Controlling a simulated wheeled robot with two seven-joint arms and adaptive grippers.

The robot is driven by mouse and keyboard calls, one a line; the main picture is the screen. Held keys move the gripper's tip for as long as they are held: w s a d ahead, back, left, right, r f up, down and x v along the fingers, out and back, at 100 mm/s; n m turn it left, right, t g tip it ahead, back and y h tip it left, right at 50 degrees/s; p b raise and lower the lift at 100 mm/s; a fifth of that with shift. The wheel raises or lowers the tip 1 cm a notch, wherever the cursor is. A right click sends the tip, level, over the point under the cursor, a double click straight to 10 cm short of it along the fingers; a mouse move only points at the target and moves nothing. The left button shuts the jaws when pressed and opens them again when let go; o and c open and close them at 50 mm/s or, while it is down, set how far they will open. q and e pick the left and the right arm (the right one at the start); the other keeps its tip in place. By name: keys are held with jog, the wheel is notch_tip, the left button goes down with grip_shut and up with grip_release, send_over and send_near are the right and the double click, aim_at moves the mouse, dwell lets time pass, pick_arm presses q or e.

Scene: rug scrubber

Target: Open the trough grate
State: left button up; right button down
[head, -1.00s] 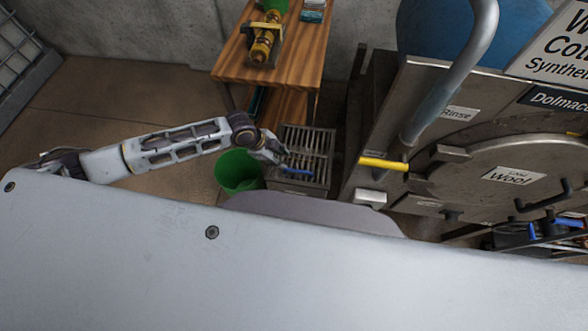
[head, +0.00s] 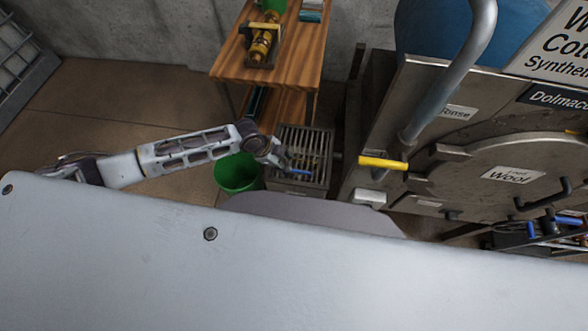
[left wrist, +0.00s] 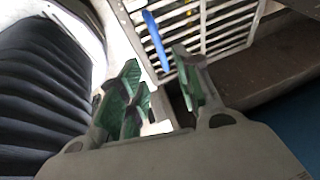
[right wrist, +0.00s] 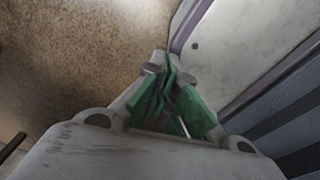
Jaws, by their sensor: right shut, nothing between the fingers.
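The trough grate (head: 318,150) is a set of metal bars over a box-like trough on the floor, and it lies flat. A blue handle (head: 298,171) is at its near side. The handle also shows in the left wrist view (left wrist: 156,40), just beyond the fingers, against the grate bars (left wrist: 222,22). My left gripper (head: 282,162) is at the grate's left edge, close to the handle. Its green-padded fingers (left wrist: 160,92) are apart with nothing held. My right gripper (right wrist: 168,88) is shut and empty, away from the grate.
A green bucket (head: 236,173) stands just left of the trough. A wooden shelf (head: 290,62) holding a yellow tool (head: 262,46) is behind it. A large metal washing machine (head: 440,175) with a yellow handle (head: 383,162) stands to the right. Floor at left is clear.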

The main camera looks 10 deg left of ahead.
aim_at(294, 171)
pick_arm(q)
jog(key=x, duration=0.6)
jog(key=shift+d+f, duration=0.1)
jog(key=shift+f, duration=0.05)
jog(key=shift+b+x, duration=0.3)
jog(key=shift+x, duration=0.45)
jog(key=shift+w+d+f, duration=0.1)
jog(key=shift+d+f, duration=0.15)
jog(key=shift+f, duration=0.5)
grip_shut()
pick_arm(e)
jog(key=shift+w+d+f, duration=0.1)
jog(key=shift+w+f, duration=0.05)
jog(key=shift+w, duration=0.3)
jog(key=shift+w+d+f, duration=0.1)
jog(key=shift+w+f, duration=0.05)
jog(key=shift+w, duration=0.25)
